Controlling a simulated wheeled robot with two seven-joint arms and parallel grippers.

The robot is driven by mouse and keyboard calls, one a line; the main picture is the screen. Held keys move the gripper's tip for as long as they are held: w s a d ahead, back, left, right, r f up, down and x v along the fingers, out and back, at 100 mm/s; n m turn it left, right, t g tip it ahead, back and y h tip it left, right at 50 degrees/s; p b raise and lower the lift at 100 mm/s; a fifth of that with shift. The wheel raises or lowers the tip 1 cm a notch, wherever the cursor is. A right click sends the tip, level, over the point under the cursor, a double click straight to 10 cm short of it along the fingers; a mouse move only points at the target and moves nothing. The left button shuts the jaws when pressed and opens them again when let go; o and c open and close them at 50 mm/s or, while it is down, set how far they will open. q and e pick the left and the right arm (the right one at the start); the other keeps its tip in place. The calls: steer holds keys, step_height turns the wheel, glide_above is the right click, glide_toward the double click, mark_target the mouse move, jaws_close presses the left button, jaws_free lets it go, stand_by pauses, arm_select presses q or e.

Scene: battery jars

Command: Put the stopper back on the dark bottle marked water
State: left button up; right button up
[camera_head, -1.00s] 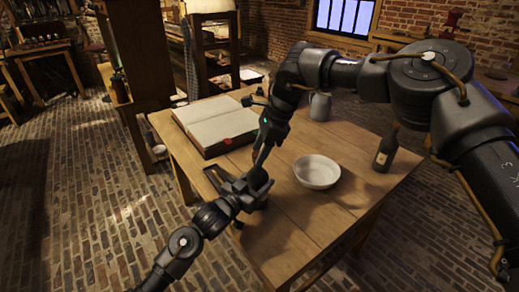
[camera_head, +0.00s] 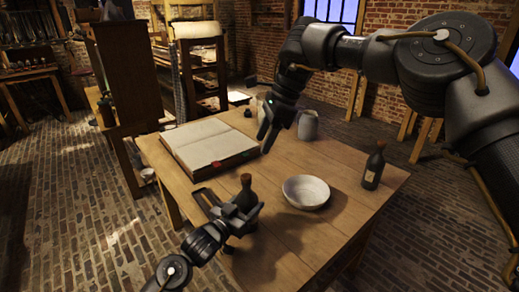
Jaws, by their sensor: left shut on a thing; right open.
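A squat dark bottle (camera_head: 246,198) stands near the table's front left, with a brown stopper (camera_head: 246,179) at its mouth. My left gripper (camera_head: 228,208) is shut on this bottle from the left and hides part of it. My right gripper (camera_head: 268,136) is open above the table, up and to the right of the bottle, apart from it. A second, taller dark bottle (camera_head: 374,168) with a pale label and a brown top stands upright at the table's right. I cannot read the marking on either bottle.
A white bowl (camera_head: 306,192) sits between the bottles on the wooden table (camera_head: 300,240). A large open book (camera_head: 210,145) lies at the back left. A grey jug (camera_head: 308,125) stands at the back, behind my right gripper. The table's front middle is clear.

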stand_by(0.3)
arm_select(q)
steer(key=o, duration=1.5)
steer(key=shift+c, duration=0.2)
steer(key=v, duration=1.1)
steer(key=shift+w+r, duration=0.1)
